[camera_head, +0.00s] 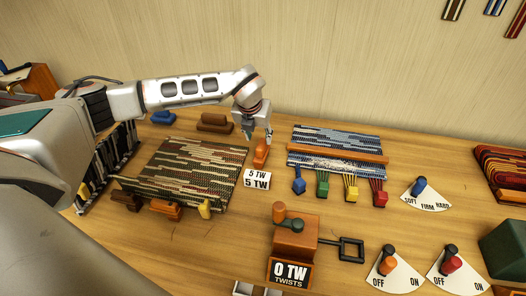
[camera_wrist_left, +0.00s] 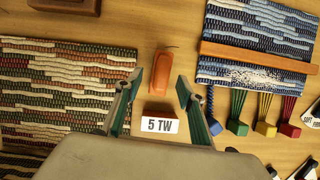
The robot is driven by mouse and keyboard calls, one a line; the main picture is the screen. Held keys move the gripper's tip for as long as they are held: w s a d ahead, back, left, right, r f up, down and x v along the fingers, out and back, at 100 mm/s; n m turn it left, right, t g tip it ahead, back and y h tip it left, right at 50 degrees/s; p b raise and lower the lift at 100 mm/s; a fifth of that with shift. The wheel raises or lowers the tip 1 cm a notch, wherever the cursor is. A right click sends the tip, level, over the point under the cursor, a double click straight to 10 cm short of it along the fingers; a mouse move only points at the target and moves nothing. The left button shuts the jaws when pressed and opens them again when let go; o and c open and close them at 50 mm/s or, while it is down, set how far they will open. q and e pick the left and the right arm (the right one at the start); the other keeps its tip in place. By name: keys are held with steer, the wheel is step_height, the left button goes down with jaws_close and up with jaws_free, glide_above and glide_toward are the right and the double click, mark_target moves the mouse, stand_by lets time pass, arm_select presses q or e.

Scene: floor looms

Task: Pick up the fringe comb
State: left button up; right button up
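A small upright orange piece (camera_head: 261,154), which I take to be the fringe comb, stands on the wooden table between the two woven mats. It also shows in the left wrist view (camera_wrist_left: 162,70), just beyond the fingertips and roughly centred between them. My left gripper (camera_head: 258,136) points down over it, fingers apart. In the left wrist view the open gripper (camera_wrist_left: 159,80) has nothing between its pads; whether it touches the piece I cannot tell. My right gripper is not in view.
A "5 TW" card block (camera_head: 257,180) stands close in front of the orange piece. A striped mat (camera_head: 195,172) lies left, a blue mat (camera_head: 335,139) with coloured tassel blocks right. A crank box (camera_head: 296,240) stands in front. Dials (camera_head: 425,194) sit at right.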

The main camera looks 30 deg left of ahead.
mark_target(261, 143)
arm_select(q)
steer(key=x, duration=0.4)
steer(key=shift+s+d+f+p, duration=0.1)
steer(key=shift+d+f+p, duration=0.15)
steer(key=shift+d+p, duration=0.1)
steer(key=shift+w+a+f, duration=0.1)
steer(key=shift+w+f, duration=0.15)
steer(key=shift+f, duration=0.3)
steer(key=c, duration=0.9)
jaws_close()
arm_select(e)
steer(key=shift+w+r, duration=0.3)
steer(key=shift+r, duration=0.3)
